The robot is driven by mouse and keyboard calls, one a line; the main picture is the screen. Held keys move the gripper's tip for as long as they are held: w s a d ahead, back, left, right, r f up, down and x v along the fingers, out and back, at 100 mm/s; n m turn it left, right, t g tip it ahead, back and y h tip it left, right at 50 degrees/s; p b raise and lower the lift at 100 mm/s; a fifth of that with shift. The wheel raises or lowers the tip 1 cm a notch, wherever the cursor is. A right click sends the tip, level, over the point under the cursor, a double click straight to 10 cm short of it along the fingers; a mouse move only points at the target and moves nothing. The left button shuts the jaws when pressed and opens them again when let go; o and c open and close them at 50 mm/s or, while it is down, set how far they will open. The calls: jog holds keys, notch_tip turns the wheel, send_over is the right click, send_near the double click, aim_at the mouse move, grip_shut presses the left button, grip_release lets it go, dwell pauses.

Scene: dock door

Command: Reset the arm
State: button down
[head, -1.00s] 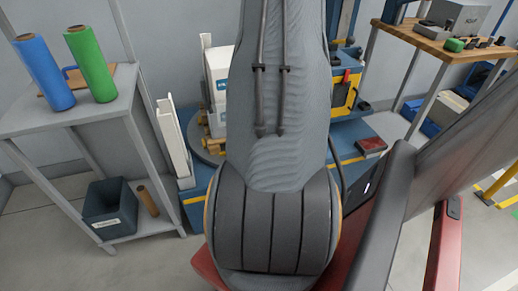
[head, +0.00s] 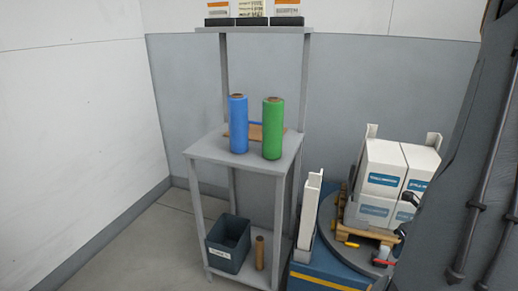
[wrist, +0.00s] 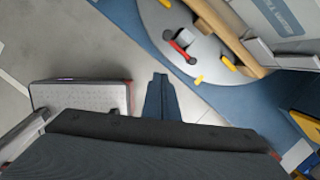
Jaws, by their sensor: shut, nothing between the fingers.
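My gripper (wrist: 160,78) shows in the wrist view as two dark blue-grey fingers brought together, with nothing between them. It points down over the grey floor, apart from the blue turntable base (wrist: 215,92) beside it. In the head view my padded grey arm fills the right edge, and the gripper itself is out of that view.
White boxes (head: 384,167) stand on a pallet on the round turntable (head: 340,246). Left of it, a grey shelf (head: 205,150) holds a blue roll (head: 238,125) and a green roll (head: 273,130), with a dark bin (head: 228,243) below. Floor at left is clear.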

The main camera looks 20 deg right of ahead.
jog(key=w+a+r+n+y+p, duration=0.1)
jog(key=w+a+r+n+p, duration=0.1)
jog(key=w+a+r+n, duration=0.55)
jog(key=w+a+r+n+y+p, duration=0.1)
jog(key=w+a+r+n+p, duration=0.1)
jog(key=a+r+n, duration=0.9)
jog(key=s+a+r+n+g+p, duration=0.1)
jog(key=s+a+r+n, duration=0.3)
jog(key=a+n, duration=0.5)
jog(key=s+a+r+n+g+h+p, duration=0.1)
jog(key=s+a+r+n+p, duration=0.3)
jog(key=a+n, duration=0.6)
jog(key=s+a, duration=0.1)
jog(key=a, duration=0.1)
jog(key=shift+a+r+g+h, duration=0.2)
jog(key=shift+a+g+h, duration=0.1)
jog(key=shift+a+g, duration=0.1)
jog(key=shift+a, duration=0.1)
